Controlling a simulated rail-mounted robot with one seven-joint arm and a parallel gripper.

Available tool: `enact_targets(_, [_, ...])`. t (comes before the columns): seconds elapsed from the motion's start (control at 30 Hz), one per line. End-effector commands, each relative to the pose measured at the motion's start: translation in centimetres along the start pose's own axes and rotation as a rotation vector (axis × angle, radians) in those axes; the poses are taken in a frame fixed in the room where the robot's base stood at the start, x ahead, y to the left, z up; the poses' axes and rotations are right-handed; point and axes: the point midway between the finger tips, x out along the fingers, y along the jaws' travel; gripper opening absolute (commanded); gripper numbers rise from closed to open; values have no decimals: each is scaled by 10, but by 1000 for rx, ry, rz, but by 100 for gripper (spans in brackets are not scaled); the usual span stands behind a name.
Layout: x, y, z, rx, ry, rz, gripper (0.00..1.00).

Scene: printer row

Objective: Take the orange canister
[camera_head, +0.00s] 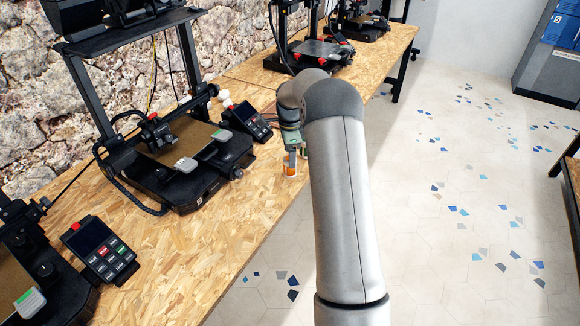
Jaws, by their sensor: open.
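A small orange canister (290,170) with a pale band stands near the front edge of the wooden bench (240,215), just left of my forearm. My gripper (291,153) points down right above it, small in this view and partly hidden by my own arm. It is open. The tips overlap the canister's top in the picture, and I cannot tell whether they touch it. A green item (304,146) shows beside the gripper, mostly hidden by the arm.
A black 3D printer (190,185) with grey-and-green pieces on it and its screen unit (246,120) stand left of the canister. Another screen unit (99,250) is at the lower left. More printers (320,53) stand farther back. The bench front is bare; floor lies to the right.

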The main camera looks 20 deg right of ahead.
Motion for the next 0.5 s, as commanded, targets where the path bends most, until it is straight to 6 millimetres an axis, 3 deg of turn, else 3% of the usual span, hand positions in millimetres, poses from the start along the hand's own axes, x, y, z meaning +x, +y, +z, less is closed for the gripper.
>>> enact_targets(0.23, [37, 2, -1, 0, 0, 4, 69])
enact_targets(0.5, [45, 2, -1, 0, 0, 0, 69])
